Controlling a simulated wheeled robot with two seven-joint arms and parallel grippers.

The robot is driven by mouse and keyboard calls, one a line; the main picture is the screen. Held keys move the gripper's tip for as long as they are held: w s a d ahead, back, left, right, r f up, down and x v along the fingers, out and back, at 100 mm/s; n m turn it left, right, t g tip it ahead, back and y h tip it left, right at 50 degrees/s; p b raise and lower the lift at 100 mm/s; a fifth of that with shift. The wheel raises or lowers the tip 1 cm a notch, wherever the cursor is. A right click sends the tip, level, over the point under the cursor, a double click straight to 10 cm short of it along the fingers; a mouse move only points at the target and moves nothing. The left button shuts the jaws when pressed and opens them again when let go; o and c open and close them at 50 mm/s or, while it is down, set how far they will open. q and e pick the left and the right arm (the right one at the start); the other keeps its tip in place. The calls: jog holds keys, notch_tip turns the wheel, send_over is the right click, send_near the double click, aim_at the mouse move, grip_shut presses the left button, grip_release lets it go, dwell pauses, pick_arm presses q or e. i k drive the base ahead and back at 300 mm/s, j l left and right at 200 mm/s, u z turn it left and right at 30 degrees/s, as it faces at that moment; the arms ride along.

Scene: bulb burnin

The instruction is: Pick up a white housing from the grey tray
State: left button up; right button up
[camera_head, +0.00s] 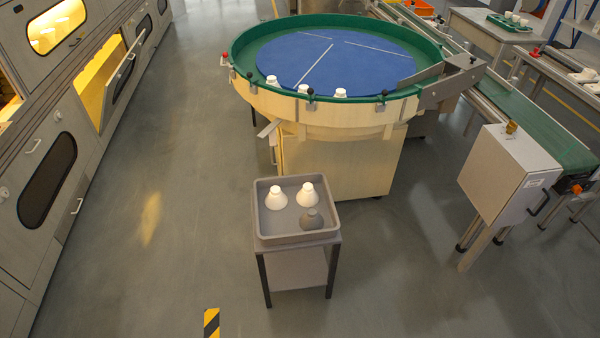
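The grey tray (293,239) sits on a small dark-legged stand in the lower middle of the head view. Two white housings stand in it, one at the left (276,198) and one at the upper right (308,195). A grey housing (311,219) stands in the tray's near right part. The housings are apart from one another. Neither of my grippers shows in the head view.
Behind the tray is a round table with a green rim (247,85), a blue top and several white housings near its front edge. A conveyor (540,128) and grey box (505,175) are right. Cabinets with an open door (123,70) line the left.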

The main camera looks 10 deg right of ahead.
aim_at(308, 196)
jog(key=i+l+u, duration=0.25)
jog(key=i+l, duration=0.2)
jog(key=i+l+u, duration=0.25)
jog(key=l, duration=0.35)
jog(key=i, duration=0.1)
